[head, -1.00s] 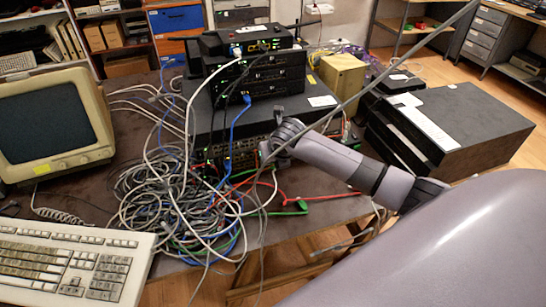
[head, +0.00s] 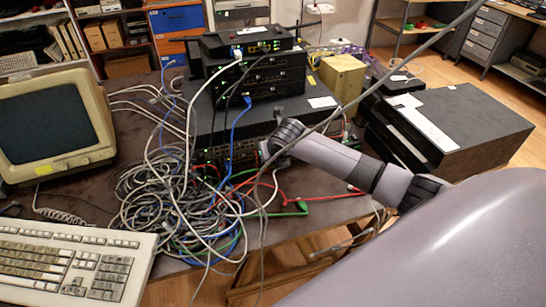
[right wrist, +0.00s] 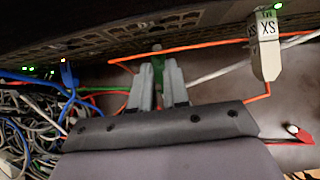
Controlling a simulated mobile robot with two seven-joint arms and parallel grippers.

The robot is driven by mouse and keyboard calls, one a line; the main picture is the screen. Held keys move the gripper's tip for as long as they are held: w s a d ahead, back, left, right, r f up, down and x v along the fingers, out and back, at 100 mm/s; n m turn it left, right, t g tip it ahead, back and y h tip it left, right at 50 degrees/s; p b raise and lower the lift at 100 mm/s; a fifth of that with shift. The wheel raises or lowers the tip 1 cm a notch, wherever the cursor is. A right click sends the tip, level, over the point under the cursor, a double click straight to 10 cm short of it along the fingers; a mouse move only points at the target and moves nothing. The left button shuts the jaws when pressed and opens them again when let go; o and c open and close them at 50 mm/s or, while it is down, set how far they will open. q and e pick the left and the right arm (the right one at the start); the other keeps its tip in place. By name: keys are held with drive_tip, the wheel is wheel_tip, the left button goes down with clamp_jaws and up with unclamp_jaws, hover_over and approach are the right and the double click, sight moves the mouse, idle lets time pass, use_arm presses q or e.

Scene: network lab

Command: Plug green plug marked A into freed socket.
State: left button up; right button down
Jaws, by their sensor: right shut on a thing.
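My right gripper (right wrist: 160,82) is shut on a green plug (right wrist: 157,66), whose narrow green body shows between the fingertips. The plug points toward the dark face of the network switch (right wrist: 100,42); whether it touches or enters a socket cannot be told. In the head view the switch's front row of ports (head: 232,155) shows left of my right gripper (head: 266,152), and the plug itself is hidden there. No letter A is readable. My left gripper is not in view.
An orange cable (right wrist: 205,48) runs across just beyond my fingertips. A blue plug (right wrist: 67,72) sits to the left. A large cable tangle (head: 170,205) covers the table. A green piece (head: 292,208) lies near the table edge.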

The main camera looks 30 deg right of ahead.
drive_tip(key=shift+w+d, duration=0.15)
drive_tip(key=shift+w, duration=0.45)
idle(0.8)
drive_tip(key=c, duration=1)
unclamp_jaws()
drive_tip(key=shift+c, duration=0.2)
drive_tip(key=shift+r, duration=0.1)
drive_tip(key=d+v, duration=0.1)
drive_tip(key=v, duration=0.5)
drive_tip(key=shift+s+a+r, duration=0.25)
drive_tip(key=shift+a+r, duration=0.1)
drive_tip(key=shift+a, duration=0.2)
